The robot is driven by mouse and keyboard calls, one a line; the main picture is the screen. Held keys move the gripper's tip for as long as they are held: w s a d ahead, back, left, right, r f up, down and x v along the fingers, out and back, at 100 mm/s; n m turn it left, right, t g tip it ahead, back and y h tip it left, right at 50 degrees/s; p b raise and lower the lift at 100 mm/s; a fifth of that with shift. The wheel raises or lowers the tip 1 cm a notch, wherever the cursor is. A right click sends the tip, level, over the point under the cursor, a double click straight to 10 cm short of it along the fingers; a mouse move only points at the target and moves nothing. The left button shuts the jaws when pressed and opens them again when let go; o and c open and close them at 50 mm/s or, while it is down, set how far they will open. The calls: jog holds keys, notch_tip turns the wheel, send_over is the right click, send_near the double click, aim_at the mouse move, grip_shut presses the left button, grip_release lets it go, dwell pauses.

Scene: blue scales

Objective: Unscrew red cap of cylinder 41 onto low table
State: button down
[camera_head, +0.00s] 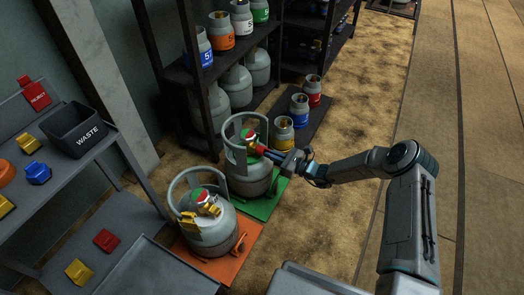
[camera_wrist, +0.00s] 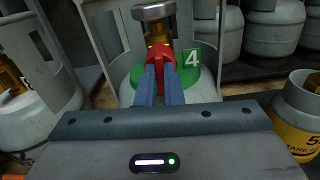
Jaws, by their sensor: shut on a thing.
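A grey gas cylinder (camera_head: 250,178) with a ring collar stands upright on a green mat (camera_head: 266,209). In the wrist view the cylinder (camera_wrist: 125,92) bears a green tag reading 4; any further digit is not visible. My gripper (camera_head: 262,150) reaches in from the right at the valve. Its two blue fingers are shut on the red cap (camera_wrist: 159,56), in front of the brass valve (camera_wrist: 157,33). I cannot tell whether the cap is still threaded on. A low grey table (camera_head: 150,270) stands at the lower left, its visible top bare.
A second cylinder (camera_head: 208,232) with a yellow fitting stands on an orange mat (camera_head: 228,262), left of the first. Small cylinders (camera_head: 284,134) stand behind on a dark mat. A workbench with a waste bin (camera_head: 78,130) is at left. The floor to the right is clear.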

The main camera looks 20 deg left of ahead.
jog(key=shift+n, duration=1.7)
jog(key=n, duration=0.3)
jog(key=shift+n, duration=0.3)
jog(key=shift+d+n, duration=0.1)
jog(key=shift+n, duration=1.5)
